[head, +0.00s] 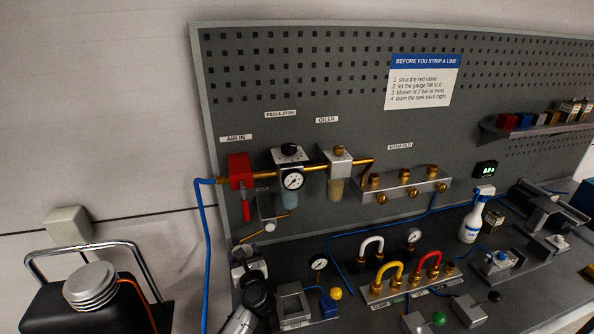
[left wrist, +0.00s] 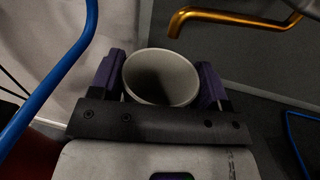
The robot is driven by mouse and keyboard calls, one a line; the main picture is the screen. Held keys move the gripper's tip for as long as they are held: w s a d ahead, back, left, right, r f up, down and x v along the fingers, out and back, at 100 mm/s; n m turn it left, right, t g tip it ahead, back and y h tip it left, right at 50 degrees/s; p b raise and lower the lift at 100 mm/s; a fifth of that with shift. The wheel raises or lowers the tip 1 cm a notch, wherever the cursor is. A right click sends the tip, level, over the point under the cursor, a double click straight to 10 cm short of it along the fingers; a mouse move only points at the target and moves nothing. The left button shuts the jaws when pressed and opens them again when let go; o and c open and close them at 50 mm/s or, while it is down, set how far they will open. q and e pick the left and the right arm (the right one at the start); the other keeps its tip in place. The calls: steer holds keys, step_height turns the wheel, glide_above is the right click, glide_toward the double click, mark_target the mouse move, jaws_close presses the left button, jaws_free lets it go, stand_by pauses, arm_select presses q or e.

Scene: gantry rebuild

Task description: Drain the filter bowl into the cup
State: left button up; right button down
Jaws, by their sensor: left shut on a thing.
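My left gripper (head: 245,257) is shut on a pale round cup (left wrist: 161,76), with its purple fingers on either side in the left wrist view (left wrist: 161,82). The cup's mouth faces the camera; its inside is shadowed and I see no liquid in it. A brass pipe (left wrist: 240,18) with a bent-down end is above and right of the cup in that view, apart from it. In the head view this brass pipe (head: 252,236) runs from a small grey fitting below the regulator. The bluish filter bowl (head: 288,199) hangs under the gauge. My right gripper is out of view.
A red valve (head: 240,172) and a blue hose (head: 205,240) are left of the bowl; the hose passes near the cup in the left wrist view. An amber oiler bowl (head: 336,188) hangs to the right.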

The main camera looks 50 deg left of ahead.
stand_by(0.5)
arm_select(q)
steer(key=shift+s+p+v, duration=0.2)
steer(key=shift+p+v, duration=0.15)
steer(key=shift+v, duration=0.85)
steer(key=shift+s+p+v, duration=0.15)
steer(key=shift+s+v, duration=0.05)
steer(key=shift+v, duration=0.9)
steer(key=shift+s+p+v, duration=0.15)
steer(key=shift+v, duration=1)
steer(key=shift+a, duration=0.1)
steer(key=w+d+r+m+t+h, duration=0.25)
steer(key=d+r+t, duration=0.2)
steer(key=d, duration=0.65)
steer(key=w+d+r+m+t+h, duration=0.1)
steer(key=d+r+m+t+h, duration=0.3)
steer(key=d, duration=0.7)
steer(key=w+d+r+m+t+h, duration=0.25)
steer(key=d+r, duration=0.25)
steer(key=d, duration=0.6)
step_height(320, 180, up, 20)
steer(key=p, duration=2.6)
steer(key=shift+s+a, duration=0.15)
steer(key=shift+s, duration=0.3)
steer(key=shift+r, duration=0.1)
